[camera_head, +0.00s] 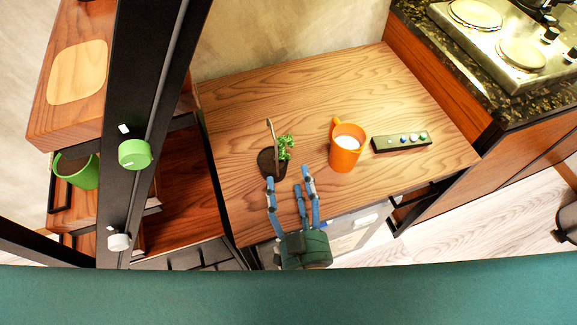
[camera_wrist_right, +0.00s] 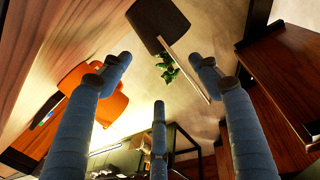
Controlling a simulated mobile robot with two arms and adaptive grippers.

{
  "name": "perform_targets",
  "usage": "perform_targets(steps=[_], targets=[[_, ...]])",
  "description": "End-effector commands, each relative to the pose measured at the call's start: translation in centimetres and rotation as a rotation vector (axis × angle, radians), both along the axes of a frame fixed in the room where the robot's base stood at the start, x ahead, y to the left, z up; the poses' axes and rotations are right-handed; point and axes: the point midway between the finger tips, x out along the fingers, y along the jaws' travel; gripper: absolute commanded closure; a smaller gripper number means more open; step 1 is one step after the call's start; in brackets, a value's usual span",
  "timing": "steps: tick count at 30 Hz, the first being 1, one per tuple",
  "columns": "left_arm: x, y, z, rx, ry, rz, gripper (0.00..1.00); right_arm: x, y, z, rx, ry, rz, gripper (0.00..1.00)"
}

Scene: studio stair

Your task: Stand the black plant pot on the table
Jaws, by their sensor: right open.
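In the right wrist view the pot (camera_wrist_right: 157,22) shows beyond the spread fingers (camera_wrist_right: 160,68), upside down in the picture. My left gripper is not in view.
An orange mug (camera_head: 344,156) with white contents stands right of the pot. A dark block with several coloured knobs (camera_head: 402,142) lies farther right. A black upright frame and shelf with a green pot (camera_head: 78,172) stand at the left. The table's back is clear.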

Motion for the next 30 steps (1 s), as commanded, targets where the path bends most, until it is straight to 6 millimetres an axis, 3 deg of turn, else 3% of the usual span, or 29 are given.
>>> perform_targets(steps=[3, 9, 30], targets=[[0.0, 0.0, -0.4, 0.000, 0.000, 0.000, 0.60, -2.3, -0.3, -0.1, 0.000, 0.002, 0.002, 0.38], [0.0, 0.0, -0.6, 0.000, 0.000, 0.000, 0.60, -4.3, -0.6, 0.1, -0.001, 0.000, 0.000, 0.38], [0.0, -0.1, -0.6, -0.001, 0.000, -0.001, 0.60, -4.5, -0.7, 0.2, 0.000, -0.001, 0.000, 0.38]])
